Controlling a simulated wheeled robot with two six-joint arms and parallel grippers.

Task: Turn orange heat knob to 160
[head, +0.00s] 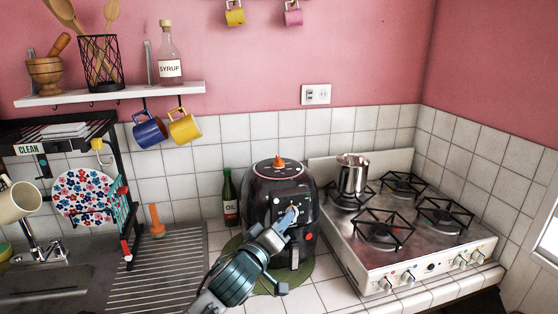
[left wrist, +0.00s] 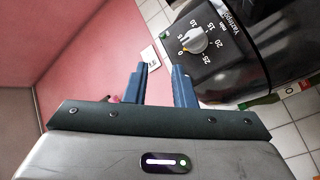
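The orange heat knob (head: 278,160) stands on the top of the black air fryer (head: 262,200), with white marks around it too small to read. It does not show in the left wrist view. My left gripper (head: 292,214) is in front of the air fryer's front panel, below the orange knob. In the left wrist view its two blue fingers (left wrist: 161,68) are a little apart with nothing between them. A pale timer dial (left wrist: 195,40) with minute marks is just beyond the fingertips, to the right. My right gripper is not in view.
The air fryer stands on a round green mat (head: 232,244). A dark oil bottle (head: 231,205) is close on its left. The gas stove (head: 362,262) with a metal pot (head: 352,176) is on its right. The space above the air fryer is clear.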

